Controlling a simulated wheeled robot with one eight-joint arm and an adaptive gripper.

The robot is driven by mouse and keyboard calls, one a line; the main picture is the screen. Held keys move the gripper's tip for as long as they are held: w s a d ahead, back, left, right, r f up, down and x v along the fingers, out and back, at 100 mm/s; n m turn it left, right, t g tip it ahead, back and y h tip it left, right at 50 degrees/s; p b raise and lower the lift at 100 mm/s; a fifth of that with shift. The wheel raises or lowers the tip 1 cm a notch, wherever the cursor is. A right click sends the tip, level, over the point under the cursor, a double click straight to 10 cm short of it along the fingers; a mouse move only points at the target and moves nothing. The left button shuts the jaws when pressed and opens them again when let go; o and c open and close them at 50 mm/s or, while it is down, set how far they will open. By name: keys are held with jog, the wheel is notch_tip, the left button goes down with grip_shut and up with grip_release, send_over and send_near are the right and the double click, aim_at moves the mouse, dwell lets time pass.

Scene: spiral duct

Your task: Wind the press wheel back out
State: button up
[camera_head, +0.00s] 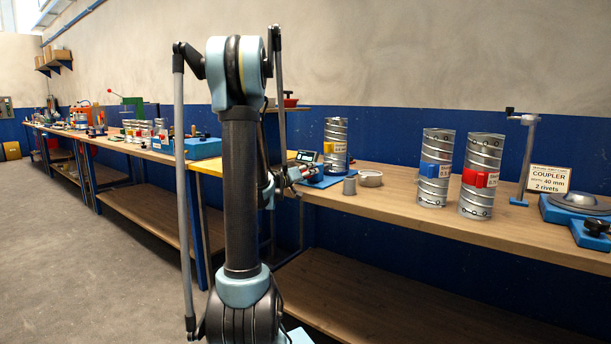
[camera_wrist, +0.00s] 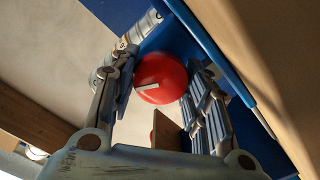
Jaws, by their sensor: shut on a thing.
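A red round part with a white strip across its face, which I take to be the press wheel (camera_wrist: 165,90), sits between my two fingers in the wrist view. My gripper (camera_wrist: 160,66) is shut on it, with one finger on each side. In the head view my arm stands in front of the bench and hides much of that area. My gripper (camera_head: 288,178) shows only in part there, at the bench edge, and its grip on the wheel cannot be made out.
Spiral duct pieces with a blue clip (camera_head: 434,170) and a red clip (camera_head: 480,180) stand on the bench (camera_head: 420,205). Another duct (camera_head: 336,140) stands near my gripper. A coupler sign (camera_head: 548,178) and a crank post (camera_head: 524,160) stand at right.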

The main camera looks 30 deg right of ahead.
jog(key=n, duration=0.6)
jog(key=shift+w+a, duration=0.1)
jog(key=shift+w, duration=0.2)
dwell(0.4)
jog(key=o, duration=1.1)
jog(key=shift+f, duration=0.1)
jog(key=shift+s, duration=0.1)
